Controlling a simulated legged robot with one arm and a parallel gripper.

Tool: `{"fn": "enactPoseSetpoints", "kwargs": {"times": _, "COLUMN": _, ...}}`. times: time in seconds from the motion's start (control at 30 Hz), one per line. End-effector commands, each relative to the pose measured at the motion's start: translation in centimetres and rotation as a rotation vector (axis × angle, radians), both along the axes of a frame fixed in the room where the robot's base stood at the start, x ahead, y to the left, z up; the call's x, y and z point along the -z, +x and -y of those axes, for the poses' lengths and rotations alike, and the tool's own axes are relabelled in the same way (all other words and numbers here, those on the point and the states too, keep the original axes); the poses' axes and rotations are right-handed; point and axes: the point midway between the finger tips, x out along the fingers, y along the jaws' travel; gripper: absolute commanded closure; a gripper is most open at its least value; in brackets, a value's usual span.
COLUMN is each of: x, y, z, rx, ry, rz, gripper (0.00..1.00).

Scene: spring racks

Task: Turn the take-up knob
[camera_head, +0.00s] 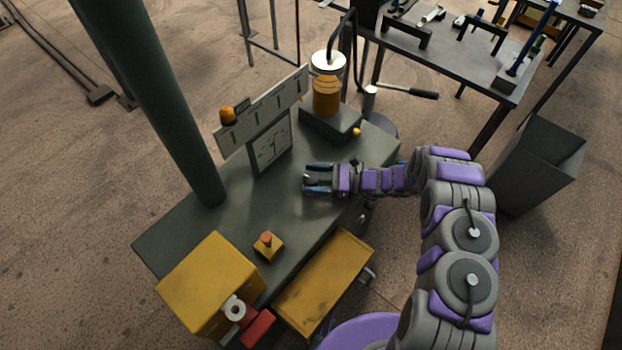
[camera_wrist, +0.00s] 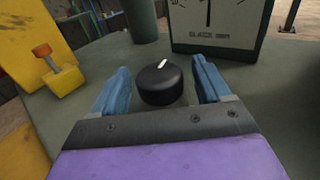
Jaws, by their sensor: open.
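The knob (camera_wrist: 160,84) is black and round with a white pointer mark on top, and it stands on the dark bench top. In the wrist view it sits between and slightly beyond the blue fingers of my gripper (camera_wrist: 158,92), with a gap on both sides. The white mark points up and to the right. In the head view my gripper (camera_head: 317,181) is low over the middle of the bench (camera_head: 190,232), open. The knob is mostly hidden there by the gripper.
A gauge panel (camera_head: 270,143) stands behind the knob. A yellow box with an orange-topped switch (camera_head: 267,244) sits nearer the front left. A green column (camera_head: 170,100) rises at left. An orange cylinder (camera_head: 327,95) stands at the back. A yellow drawer (camera_head: 325,282) is at the front.

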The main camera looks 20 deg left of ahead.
Motion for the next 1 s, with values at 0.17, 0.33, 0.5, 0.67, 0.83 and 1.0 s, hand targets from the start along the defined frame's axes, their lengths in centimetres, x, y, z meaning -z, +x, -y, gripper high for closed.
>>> {"fn": "enactPoseSetpoints", "kwargs": {"times": 0.17, "x": 0.03, "y": -0.26, "z": -0.92, "rx": -0.001, "ry": -0.001, "rz": 0.0, "gripper": 0.23}}
{"fn": "enactPoseSetpoints", "kwargs": {"times": 0.33, "x": 0.01, "y": -0.26, "z": -1.01, "rx": 0.0, "ry": -0.001, "rz": 0.0, "gripper": 0.23}}
{"fn": "enactPoseSetpoints", "kwargs": {"times": 0.5, "x": 0.0, "y": -0.26, "z": -0.99, "rx": -0.001, "ry": -0.001, "rz": 0.0, "gripper": 0.31}}
{"fn": "enactPoseSetpoints", "kwargs": {"times": 0.67, "x": 0.01, "y": -0.27, "z": -0.99, "rx": -0.001, "ry": -0.001, "rz": 0.0, "gripper": 0.46}}
{"fn": "enactPoseSetpoints", "kwargs": {"times": 0.83, "x": 0.01, "y": -0.23, "z": -0.98, "rx": 0.0, "ry": -0.001, "rz": 0.0, "gripper": 0.63}}
{"fn": "enactPoseSetpoints", "kwargs": {"times": 1.0, "x": 0.0, "y": -0.19, "z": -0.97, "rx": 0.001, "ry": -0.001, "rz": 0.0, "gripper": 0.73}}
